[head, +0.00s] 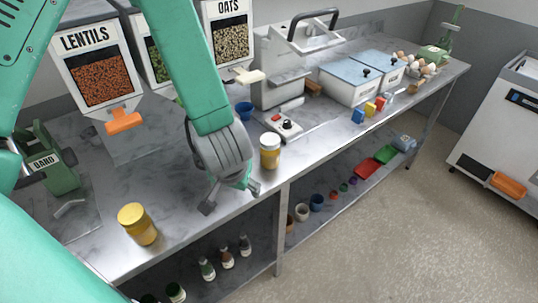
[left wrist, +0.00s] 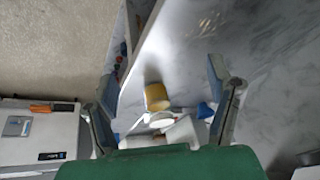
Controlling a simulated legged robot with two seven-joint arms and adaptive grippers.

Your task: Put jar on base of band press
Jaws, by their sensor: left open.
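My left gripper (head: 228,197) is open and empty, low over the counter, to the left of this jar. In the left wrist view the jar (left wrist: 157,96) shows beyond and between the spread fingers of the left gripper (left wrist: 162,76). A second yellow-lidded jar (head: 138,225) stands at the near left. The white press (head: 278,75) with a dark handle stands behind the first jar, its low base (head: 287,126) bearing a red button. My right gripper is not in view.
Lentil (head: 97,78) and oats (head: 231,38) dispensers stand at the back. A blue cup (head: 244,110) is behind my gripper. Colored blocks (head: 370,107) and blue-lidded bins (head: 350,82) are to the right. Bottles (head: 227,258) stand on the lower shelf.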

